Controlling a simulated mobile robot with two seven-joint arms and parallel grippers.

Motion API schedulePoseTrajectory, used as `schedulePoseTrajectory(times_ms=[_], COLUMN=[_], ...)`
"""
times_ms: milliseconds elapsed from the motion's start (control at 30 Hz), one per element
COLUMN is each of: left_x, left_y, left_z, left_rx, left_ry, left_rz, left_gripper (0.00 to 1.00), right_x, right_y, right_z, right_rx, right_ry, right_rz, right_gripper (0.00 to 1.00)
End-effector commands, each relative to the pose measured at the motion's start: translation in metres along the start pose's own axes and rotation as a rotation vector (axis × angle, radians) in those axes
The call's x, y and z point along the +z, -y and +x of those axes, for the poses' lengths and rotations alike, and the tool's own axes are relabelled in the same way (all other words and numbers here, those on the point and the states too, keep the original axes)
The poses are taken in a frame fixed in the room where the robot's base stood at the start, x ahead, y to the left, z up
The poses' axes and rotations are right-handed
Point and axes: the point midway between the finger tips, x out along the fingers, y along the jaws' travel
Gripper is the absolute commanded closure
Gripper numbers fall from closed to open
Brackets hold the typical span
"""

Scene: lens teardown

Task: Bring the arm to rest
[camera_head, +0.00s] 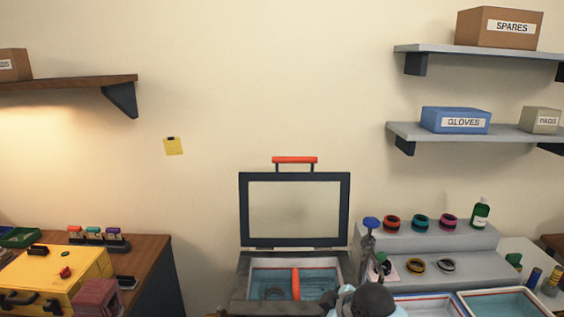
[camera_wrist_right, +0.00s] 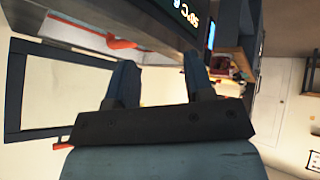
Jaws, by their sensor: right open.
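My right arm comes in at the bottom of the head view, right of the open box; its gripper is hard to make out there. In the right wrist view my right gripper (camera_wrist_right: 162,82) is open, its two blue-grey fingers apart with nothing between them. The open box (camera_head: 295,283) has a raised dark-framed lid (camera_head: 294,242) with an orange handle. A ring-like part lies in its left compartment, beside an orange divider. The lid frame also shows at the left of the wrist view (camera_wrist_right: 14,95). My left gripper is not in view.
A grey stepped stand (camera_head: 470,240) right of the box holds several coloured rings and a green bottle (camera_head: 481,213). Trays (camera_head: 510,292) lie at the bottom right. A yellow case (camera_head: 55,278) sits on the left bench. Wall shelves (camera_head: 470,131) hold boxes.

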Motion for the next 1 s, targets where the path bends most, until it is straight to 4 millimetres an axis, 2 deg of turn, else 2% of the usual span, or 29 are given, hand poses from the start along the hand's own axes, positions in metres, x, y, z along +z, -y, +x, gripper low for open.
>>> schedulePoseTrajectory(times_ms=[33, 200, 400, 500, 700, 933, 1000], left_x=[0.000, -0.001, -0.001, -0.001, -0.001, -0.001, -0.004], left_y=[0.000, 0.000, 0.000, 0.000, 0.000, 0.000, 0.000], left_z=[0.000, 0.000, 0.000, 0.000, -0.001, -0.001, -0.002], left_rx=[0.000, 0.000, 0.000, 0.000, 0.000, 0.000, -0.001], left_ry=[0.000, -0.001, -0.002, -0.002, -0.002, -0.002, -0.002], left_rz=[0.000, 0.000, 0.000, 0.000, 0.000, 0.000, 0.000], left_gripper=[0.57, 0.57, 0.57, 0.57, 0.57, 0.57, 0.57], right_x=[0.023, 0.090, 0.165, 0.193, 0.230, 0.262, 0.259], right_y=[0.021, 0.076, 0.134, 0.154, 0.184, 0.210, 0.205], right_z=[-0.004, -0.029, -0.076, -0.100, -0.141, -0.185, -0.169], right_rx=[-0.009, -0.001, 0.043, 0.072, 0.125, 0.185, 0.195], right_ry=[0.018, 0.098, 0.218, 0.273, 0.362, 0.451, 0.403], right_rz=[0.062, 0.272, 0.514, 0.609, 0.741, 0.858, 0.843], right_gripper=[0.52, 0.52, 0.52, 0.52, 0.52, 0.52, 0.52])
